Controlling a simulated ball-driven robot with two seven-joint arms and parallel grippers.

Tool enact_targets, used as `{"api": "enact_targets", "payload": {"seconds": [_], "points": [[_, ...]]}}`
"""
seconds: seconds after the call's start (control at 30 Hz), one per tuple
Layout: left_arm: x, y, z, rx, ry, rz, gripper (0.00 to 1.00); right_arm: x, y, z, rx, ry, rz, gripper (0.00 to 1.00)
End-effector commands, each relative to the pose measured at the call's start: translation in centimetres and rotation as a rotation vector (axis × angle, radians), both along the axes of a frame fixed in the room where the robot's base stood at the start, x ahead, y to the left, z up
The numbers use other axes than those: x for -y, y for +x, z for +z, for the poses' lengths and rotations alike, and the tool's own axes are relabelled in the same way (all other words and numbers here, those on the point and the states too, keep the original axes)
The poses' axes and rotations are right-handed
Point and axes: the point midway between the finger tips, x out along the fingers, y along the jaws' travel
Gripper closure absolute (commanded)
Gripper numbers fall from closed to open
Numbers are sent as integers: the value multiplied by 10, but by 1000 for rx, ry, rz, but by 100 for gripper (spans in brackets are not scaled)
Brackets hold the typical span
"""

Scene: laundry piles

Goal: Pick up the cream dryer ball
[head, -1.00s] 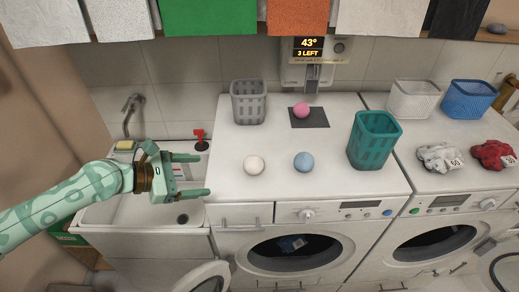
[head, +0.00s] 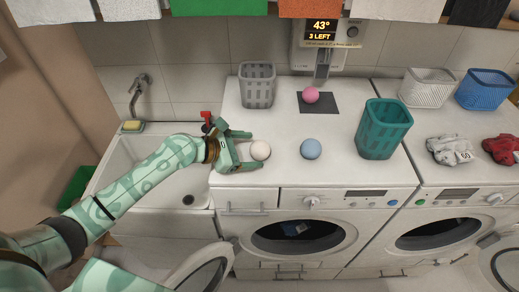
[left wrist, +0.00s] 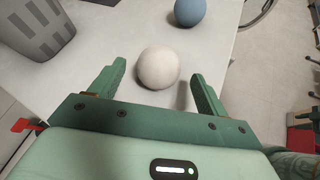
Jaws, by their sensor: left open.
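The cream dryer ball (head: 260,150) rests on the white machine top, near its left front. My left gripper (head: 251,151) is open, with its fingers pointing right at the ball. In the left wrist view the ball (left wrist: 158,68) sits between the two fingertips of the left gripper (left wrist: 160,84), with a gap on each side. My right gripper is not in the head view.
A blue ball (head: 311,149) lies just right of the cream one. A pink ball (head: 311,94) sits on a dark pad (head: 330,103) behind. A grey basket (head: 257,86) and a teal basket (head: 383,130) stand on the top. A sink (head: 150,193) is at left.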

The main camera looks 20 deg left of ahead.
Motion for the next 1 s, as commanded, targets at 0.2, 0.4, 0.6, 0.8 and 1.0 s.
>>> {"api": "enact_targets", "payload": {"seconds": [0.2,0.4,0.6,0.8,1.0], "points": [[15,15,-11,1,0,1,24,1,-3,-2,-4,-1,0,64],[15,15,-11,1,1,1,24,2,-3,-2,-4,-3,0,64],[15,15,-11,0,1,1,72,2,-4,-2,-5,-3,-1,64],[15,15,-11,1,0,1,72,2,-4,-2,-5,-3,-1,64],[15,15,-2,4,1,0,72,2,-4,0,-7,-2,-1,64]]}}
